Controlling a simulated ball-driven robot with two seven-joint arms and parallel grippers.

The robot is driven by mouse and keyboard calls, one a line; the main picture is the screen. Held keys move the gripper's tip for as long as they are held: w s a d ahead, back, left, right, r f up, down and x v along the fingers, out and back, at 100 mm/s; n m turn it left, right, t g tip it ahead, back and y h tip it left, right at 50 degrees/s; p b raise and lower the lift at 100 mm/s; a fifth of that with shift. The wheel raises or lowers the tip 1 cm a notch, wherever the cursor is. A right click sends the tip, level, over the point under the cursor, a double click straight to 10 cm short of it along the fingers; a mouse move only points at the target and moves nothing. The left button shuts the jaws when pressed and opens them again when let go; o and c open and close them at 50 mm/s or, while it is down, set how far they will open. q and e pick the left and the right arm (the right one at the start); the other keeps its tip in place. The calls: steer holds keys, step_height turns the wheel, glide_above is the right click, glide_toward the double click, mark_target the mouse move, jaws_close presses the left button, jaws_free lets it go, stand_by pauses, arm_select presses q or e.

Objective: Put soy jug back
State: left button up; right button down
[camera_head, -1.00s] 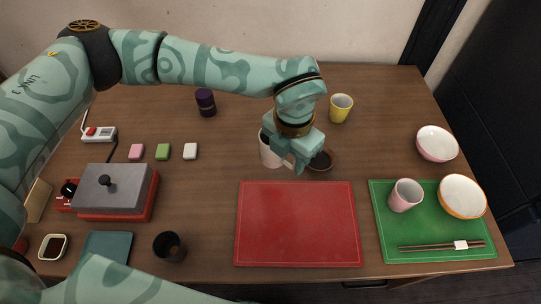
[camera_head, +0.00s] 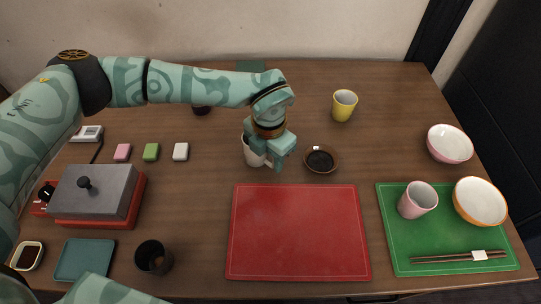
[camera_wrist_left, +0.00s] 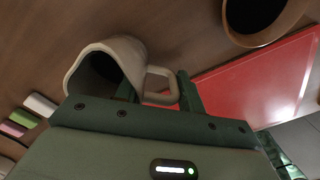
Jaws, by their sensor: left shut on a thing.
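The soy jug (camera_head: 252,156) is a cream jug with a loop handle, left of the brown dish and just behind the red mat. My left gripper (camera_head: 276,162) is shut on its handle and hides part of the jug. In the left wrist view the jug (camera_wrist_left: 128,55) shows its dark mouth, and its handle lies between the fingers of my gripper (camera_wrist_left: 157,95). I cannot tell how far it is above the table. The brown dish (camera_head: 334,164) holds dark liquid. My right gripper is out of view.
A teal patch (camera_head: 250,65) shows at the back edge behind my arm. A dark container (camera_head: 201,110) is partly hidden under my arm. A yellow cup (camera_head: 344,106) stands back right. The red mat (camera_head: 298,232) is bare. The green mat (camera_head: 400,255) holds tableware.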

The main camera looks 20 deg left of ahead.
arm_select(q)
steer(key=o, duration=1.3)
steer(key=shift+c, duration=0.2)
step_height(320, 180, up, 12)
steer(key=p, duration=0.4)
steer(key=shift+r+p, duration=0.15)
steer(key=shift+p, duration=0.15)
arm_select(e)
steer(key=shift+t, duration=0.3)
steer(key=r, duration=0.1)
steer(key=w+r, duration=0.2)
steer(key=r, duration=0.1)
arm_select(q)
steer(key=shift+s, duration=0.1)
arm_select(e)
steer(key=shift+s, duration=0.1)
